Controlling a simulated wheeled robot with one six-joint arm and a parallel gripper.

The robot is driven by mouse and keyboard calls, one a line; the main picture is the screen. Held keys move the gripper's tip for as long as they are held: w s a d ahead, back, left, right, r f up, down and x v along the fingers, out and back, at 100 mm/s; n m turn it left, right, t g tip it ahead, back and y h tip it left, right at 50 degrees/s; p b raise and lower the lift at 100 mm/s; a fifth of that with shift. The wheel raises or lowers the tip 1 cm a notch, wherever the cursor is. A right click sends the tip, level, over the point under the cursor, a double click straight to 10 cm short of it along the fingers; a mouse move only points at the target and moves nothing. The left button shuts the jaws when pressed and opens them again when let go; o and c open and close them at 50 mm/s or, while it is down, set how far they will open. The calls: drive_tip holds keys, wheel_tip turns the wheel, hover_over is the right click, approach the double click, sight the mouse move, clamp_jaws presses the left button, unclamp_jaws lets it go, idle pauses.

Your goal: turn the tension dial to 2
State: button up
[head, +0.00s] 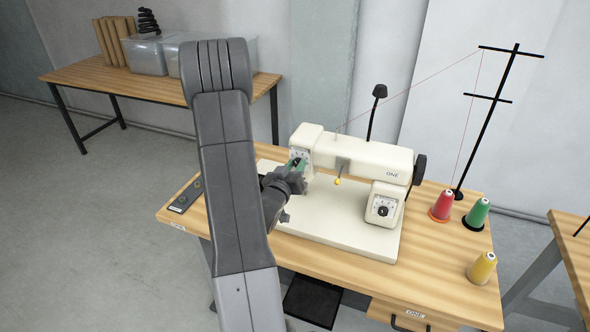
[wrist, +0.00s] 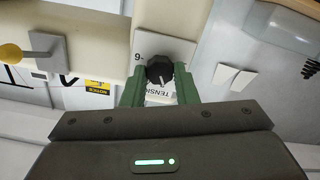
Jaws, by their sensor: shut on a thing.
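The black tension dial (wrist: 160,71) sits on a white plate printed with "TENSION" and a 9 in the wrist view. Its pale pointer line shows on its face. My gripper (wrist: 160,90) has its green fingers on both sides of the dial, shut on it. In the head view, my gripper (head: 298,166) reaches the left end of the cream sewing machine (head: 365,155). The dial there is mostly hidden by the fingers. Most of the scale is hidden, so I cannot tell which number the pointer meets.
A second dial (head: 382,211) is on the machine's right end. Red (head: 441,207), green (head: 477,213) and yellow (head: 482,268) thread cones stand at the table's right, near a black thread stand (head: 487,120). A yellow-tipped lever (wrist: 12,54) is left of the dial.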

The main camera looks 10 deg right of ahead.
drive_tip(key=n+b, duration=0.2)
drive_tip(key=n, duration=0.4)
idle(0.6)
drive_tip(key=o, duration=1)
drive_tip(key=shift+a, duration=0.1)
drive_tip(key=b+v, duration=0.2)
drive_tip(key=v, duration=1.1)
drive_tip(key=shift+s+a+b, duration=0.25)
drive_tip(key=shift+s+b, duration=0.05)
drive_tip(key=shift+b, duration=0.05)
